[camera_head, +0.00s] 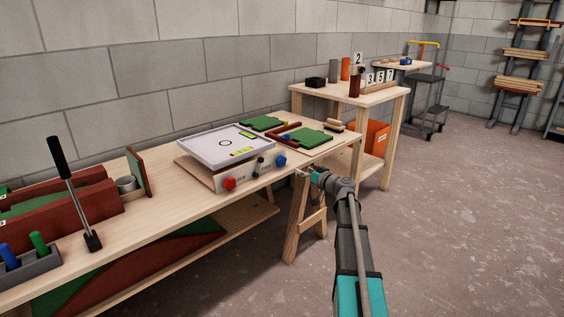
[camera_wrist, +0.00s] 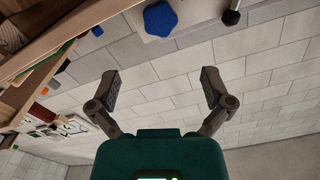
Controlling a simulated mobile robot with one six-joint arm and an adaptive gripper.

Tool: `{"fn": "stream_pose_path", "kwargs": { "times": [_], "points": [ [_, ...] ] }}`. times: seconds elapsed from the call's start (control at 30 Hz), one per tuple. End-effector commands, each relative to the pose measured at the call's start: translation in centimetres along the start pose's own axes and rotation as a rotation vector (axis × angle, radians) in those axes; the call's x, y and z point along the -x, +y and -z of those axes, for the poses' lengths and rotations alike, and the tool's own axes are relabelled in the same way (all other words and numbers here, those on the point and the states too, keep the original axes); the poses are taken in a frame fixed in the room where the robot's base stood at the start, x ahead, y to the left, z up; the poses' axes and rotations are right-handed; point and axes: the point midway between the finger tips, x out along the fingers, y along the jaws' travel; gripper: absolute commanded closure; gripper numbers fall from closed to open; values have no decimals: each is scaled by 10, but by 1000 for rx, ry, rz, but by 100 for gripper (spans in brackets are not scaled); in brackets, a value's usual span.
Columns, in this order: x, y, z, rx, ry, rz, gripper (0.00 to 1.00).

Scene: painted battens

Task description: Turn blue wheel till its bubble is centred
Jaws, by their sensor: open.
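The blue wheel (camera_head: 281,160) is on the right of the front face of a wooden levelling stand (camera_head: 205,178). In the wrist view the blue wheel (camera_wrist: 159,18) shows as a lobed knob at the top, beyond my open fingers. A red wheel (camera_head: 229,184) is on the left of the same face. A pale plate (camera_head: 205,146) on top carries two yellow-green bubble vials, one near the front edge (camera_head: 241,151) and one near the right edge (camera_head: 249,135). The bubbles are too small to read. My gripper (camera_head: 308,173) is open and empty, right of the blue wheel and apart from it; both fingers show in the wrist view (camera_wrist: 162,88).
A black-tipped knob (camera_head: 260,166) sits between the wheels, also in the wrist view (camera_wrist: 231,17). Green boards (camera_head: 305,137) lie behind on the workbench (camera_head: 160,208). A black-handled lever (camera_head: 72,190) stands at left. The floor (camera_head: 455,220) at right is clear.

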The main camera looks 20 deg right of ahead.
Motion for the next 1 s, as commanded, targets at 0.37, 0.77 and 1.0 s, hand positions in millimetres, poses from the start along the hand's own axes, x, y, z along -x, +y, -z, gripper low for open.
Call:
{"fn": "stream_pose_path", "kwargs": {
  "times": [0.37, 0.77, 1.0],
  "points": [
    [-56, 3, 1, 0, -1, 0, 0],
    [-108, 2, 1, -1, -1, -1, 0],
    [-119, 1, 0, -1, -1, -2, 0]
  ]
}}
